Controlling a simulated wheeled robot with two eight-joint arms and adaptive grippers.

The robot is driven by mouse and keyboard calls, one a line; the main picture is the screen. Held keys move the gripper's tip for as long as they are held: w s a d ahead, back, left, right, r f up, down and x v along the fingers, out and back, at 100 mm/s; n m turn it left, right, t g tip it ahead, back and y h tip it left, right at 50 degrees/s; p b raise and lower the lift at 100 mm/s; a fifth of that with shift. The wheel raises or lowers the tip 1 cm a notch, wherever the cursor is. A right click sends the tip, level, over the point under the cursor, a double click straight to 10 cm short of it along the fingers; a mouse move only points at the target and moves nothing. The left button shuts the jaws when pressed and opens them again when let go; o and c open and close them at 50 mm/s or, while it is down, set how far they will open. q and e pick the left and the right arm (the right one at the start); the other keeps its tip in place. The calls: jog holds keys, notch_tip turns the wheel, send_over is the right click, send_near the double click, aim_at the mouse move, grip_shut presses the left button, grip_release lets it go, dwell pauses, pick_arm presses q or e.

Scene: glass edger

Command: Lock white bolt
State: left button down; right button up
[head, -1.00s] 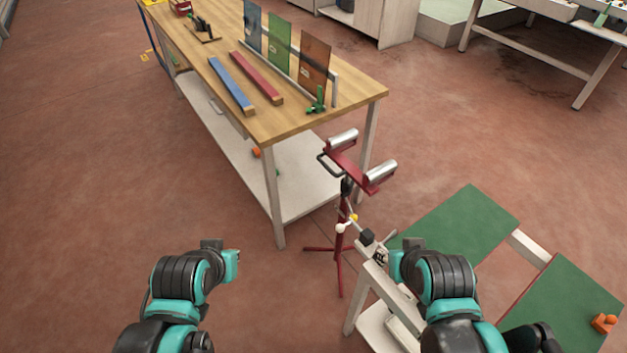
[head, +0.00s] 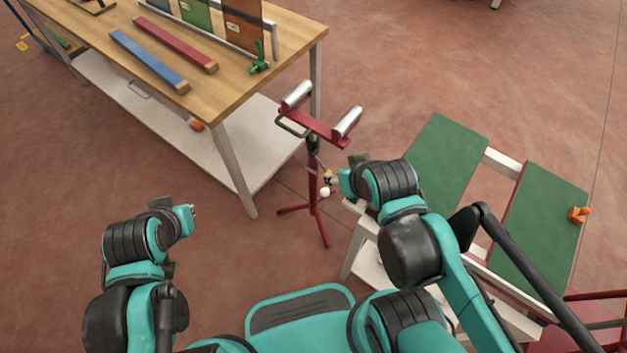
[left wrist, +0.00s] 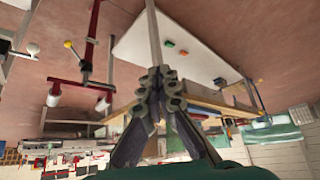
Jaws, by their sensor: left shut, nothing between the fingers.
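A red roller stand (head: 318,130) with two metal rollers stands on the floor near the middle of the head view. In the left wrist view the white ball (left wrist: 33,48) and the yellow knob (left wrist: 68,44) show at upper left. My left gripper (head: 192,212) is left of the stand, well apart from it; its fingers (left wrist: 162,78) are together and empty. My right gripper (head: 343,183) is close beside the bolt; its fingers are too small and hidden to read, and contact is unclear.
A wooden workbench (head: 240,85) with glass panes and blue and red bars stands behind at left, its leg near the stand. A green-topped table (head: 455,150) with an orange clamp (head: 578,215) is at right.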

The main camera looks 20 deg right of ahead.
pick_arm(q)
jog(key=w+d+r+n+g+h+p, duration=0.1)
jog(key=w+d+r+n+g, duration=0.15)
jog(key=w+d, duration=0.35)
jog(key=w+d+f+n+g+p, duration=0.1)
jog(key=w+d+f+n+g, duration=0.1)
jog(key=d, duration=0.5)
jog(key=w+d+f+n+g+p, duration=0.1)
jog(key=w+d+f+n+g, duration=0.1)
jog(key=d, duration=0.4)
jog(key=w+d+f+n+g+h+p, duration=0.1)
jog(key=w+d+f+n+g, duration=0.1)
jog(key=d+f, duration=0.4)
jog(key=shift+w+d+n, duration=0.65)
jog(key=shift+w+d, duration=0.15)
jog(key=shift+w, duration=0.15)
jog(key=s+d+f+b, duration=0.2)
jog(key=f, duration=0.3)
jog(key=s+d+f+b, duration=0.2)
jog(key=f+b, duration=0.1)
jog(key=f, duration=0.2)
jog(key=shift+d+f, duration=0.3)
